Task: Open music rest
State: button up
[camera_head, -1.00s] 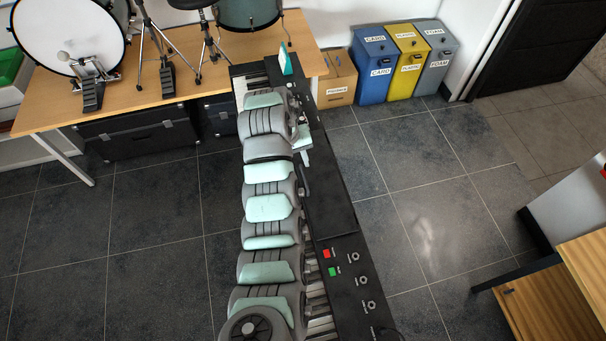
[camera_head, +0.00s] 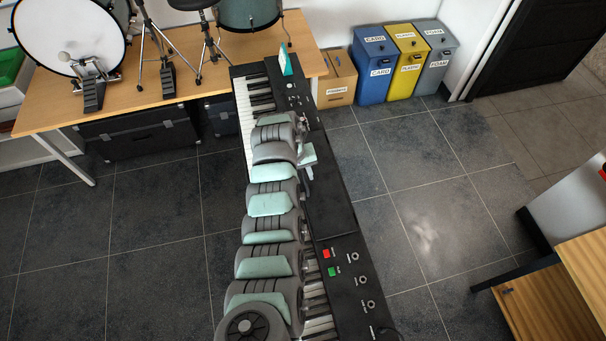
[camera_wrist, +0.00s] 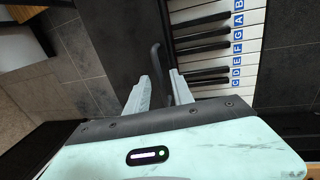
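The music rest (camera_head: 331,205) appears as a flat black panel lying along the top of the black keyboard (camera_head: 347,262); it also shows as a dark panel in the wrist view (camera_wrist: 112,35). A dark grey curved handle (camera_wrist: 156,62) stands at its key-side edge. My gripper (camera_wrist: 163,76) has its two pale fingers apart, one on each side of the handle. I cannot tell whether either finger touches it. In the head view my gripper (camera_head: 306,165) is over the keyboard's middle, near the panel's far end, and my arm hides many keys.
A wooden table (camera_head: 120,108) with drums is beyond the keyboard. A cardboard box (camera_head: 338,80) and blue (camera_head: 374,65), yellow (camera_head: 408,62) and grey (camera_head: 437,60) bins stand behind. A wooden cabinet (camera_head: 545,300) is at right. The floor right of the keyboard is clear.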

grip_shut()
dwell(1.2)
